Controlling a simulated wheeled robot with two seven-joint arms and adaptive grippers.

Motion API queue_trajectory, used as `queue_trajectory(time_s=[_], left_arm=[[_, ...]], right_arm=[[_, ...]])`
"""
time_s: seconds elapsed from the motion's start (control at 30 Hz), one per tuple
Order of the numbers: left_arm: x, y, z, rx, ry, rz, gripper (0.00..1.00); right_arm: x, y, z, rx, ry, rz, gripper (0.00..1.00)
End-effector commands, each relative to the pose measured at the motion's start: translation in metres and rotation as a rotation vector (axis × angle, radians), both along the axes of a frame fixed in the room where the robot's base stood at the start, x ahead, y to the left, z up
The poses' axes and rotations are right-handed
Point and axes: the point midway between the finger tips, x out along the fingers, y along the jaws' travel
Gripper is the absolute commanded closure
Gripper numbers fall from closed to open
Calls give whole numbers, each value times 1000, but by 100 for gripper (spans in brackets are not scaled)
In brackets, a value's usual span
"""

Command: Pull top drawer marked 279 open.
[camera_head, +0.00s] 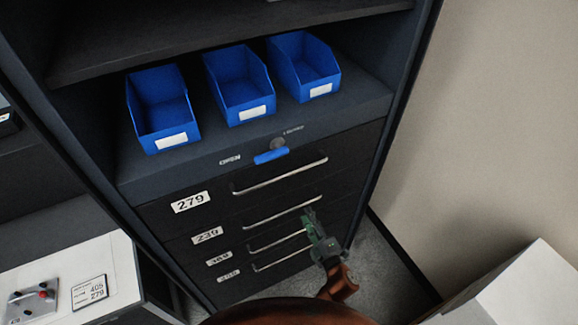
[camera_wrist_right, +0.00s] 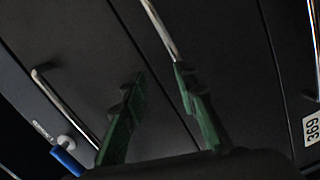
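The top drawer (camera_head: 222,190) has a white label reading 279 (camera_head: 190,202) and a long silver bar handle (camera_head: 280,177). It looks shut, flush with the dark cabinet front. Its handle also shows at the left of the right wrist view (camera_wrist_right: 62,103). My right gripper (camera_head: 309,218) is in front of the lower drawers, below and right of the top handle. In the wrist view its green fingers (camera_wrist_right: 158,73) are apart with nothing between them. One fingertip overlaps the end of the second drawer's handle (camera_wrist_right: 160,28); contact cannot be told. My left gripper is out of view.
A blue lever (camera_head: 271,156) by a round lock sits above the top handle. Drawer 239 (camera_head: 207,235) and others lie below. Blue bins (camera_head: 163,110) stand on the shelf above. A white-topped surface (camera_head: 110,262) is at lower left, a white box (camera_head: 520,290) at lower right.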

Motion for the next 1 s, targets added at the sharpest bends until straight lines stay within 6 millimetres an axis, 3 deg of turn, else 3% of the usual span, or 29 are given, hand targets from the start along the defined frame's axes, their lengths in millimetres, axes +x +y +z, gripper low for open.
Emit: queue_trajectory(time_s=[0.03, 0.1, 0.2, 0.3, 0.43, 0.8, 1.0], left_arm=[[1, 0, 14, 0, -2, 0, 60], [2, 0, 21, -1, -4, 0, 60], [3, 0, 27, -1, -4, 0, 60], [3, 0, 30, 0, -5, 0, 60], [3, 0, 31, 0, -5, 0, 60], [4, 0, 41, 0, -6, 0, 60], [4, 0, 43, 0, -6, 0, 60]], right_arm=[[-1, 10, 53, -29, -83, 18, 73], [-4, 20, 101, -69, -176, 35, 73], [-11, 30, 149, -112, -269, 49, 73], [-15, 34, 171, -133, -317, 54, 73], [-9, 39, 179, -139, -331, 55, 73], [40, 62, 188, -137, -328, 55, 73], [52, 67, 190, -137, -326, 54, 73]])
